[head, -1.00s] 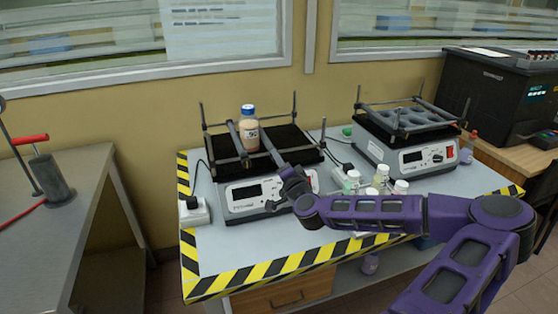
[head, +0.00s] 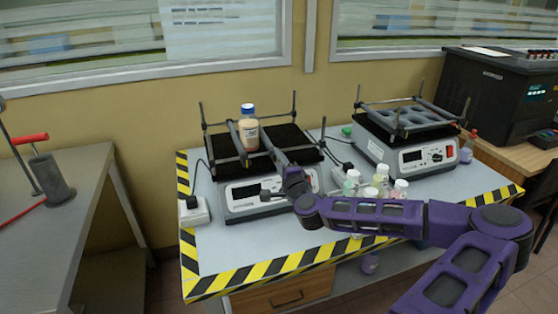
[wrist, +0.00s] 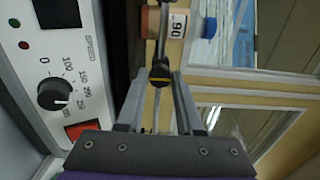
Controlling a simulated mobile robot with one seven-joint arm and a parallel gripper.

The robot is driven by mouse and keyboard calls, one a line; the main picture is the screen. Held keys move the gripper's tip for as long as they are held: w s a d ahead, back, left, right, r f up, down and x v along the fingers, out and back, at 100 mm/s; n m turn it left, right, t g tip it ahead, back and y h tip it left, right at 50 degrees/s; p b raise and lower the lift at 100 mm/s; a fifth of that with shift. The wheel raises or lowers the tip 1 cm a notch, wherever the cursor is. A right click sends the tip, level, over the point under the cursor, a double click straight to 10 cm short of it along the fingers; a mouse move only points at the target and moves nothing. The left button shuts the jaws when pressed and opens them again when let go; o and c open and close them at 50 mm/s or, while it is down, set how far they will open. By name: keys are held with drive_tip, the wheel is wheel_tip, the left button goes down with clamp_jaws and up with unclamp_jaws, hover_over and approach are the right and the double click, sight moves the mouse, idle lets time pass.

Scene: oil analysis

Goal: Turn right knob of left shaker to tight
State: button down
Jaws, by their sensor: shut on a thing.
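The left shaker (head: 240,205) stands on the table with a black platform between upright posts. A capped bottle of tan liquid (head: 249,134) stands upright by its grey clamp bars. My gripper (wrist: 159,78) is shut on this knob, with a finger on each side. In the head view my gripper (head: 287,174) is at the shaker's front edge, and my wrist hides the knob and part of the front panel. The bottle also shows in the wrist view (wrist: 178,24).
A speed dial (wrist: 53,94) and red switch (wrist: 82,129) sit close beside my gripper. A second shaker (head: 405,150) is at the right. A white power socket (head: 194,212) is at the left.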

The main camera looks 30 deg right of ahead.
drive_tip(key=c, duration=0.6)
unclamp_jaws()
drive_tip(key=shift+p+v, duration=4.7)
drive_tip(key=shift+v, duration=4.05)
